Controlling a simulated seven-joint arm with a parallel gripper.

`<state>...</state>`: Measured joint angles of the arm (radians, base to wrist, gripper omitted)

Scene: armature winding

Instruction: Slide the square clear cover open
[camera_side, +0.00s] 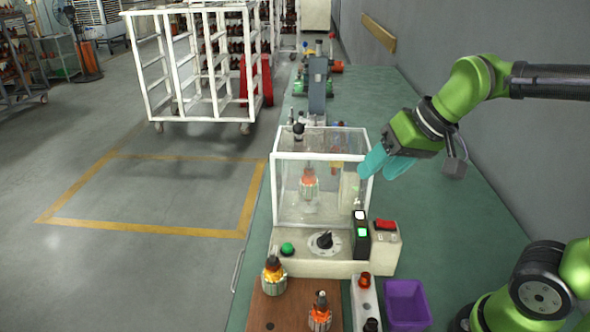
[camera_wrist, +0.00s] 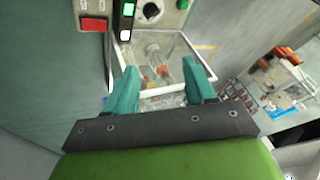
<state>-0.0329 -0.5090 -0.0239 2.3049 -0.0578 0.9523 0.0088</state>
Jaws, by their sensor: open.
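The square clear cover (camera_side: 287,192) is a transparent box with a white frame on the winding machine, and it stands closed around an orange-and-white armature (camera_side: 308,182). My gripper (camera_side: 380,164) is just right of the cover's upper right corner, its teal fingers pointing left toward the frame. In the wrist view the cover's white frame (camera_wrist: 160,91) runs across behind the open fingers (camera_wrist: 160,85). The space between the fingers shows nothing gripped. I cannot tell whether a fingertip touches the frame.
The machine's base carries a green button (camera_side: 288,249), a black knob (camera_side: 324,240) and a red switch box (camera_side: 386,237). In front are a wooden board (camera_side: 268,312) with armatures and a purple bin (camera_side: 405,304). The grey wall (camera_side: 480,150) is to the right.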

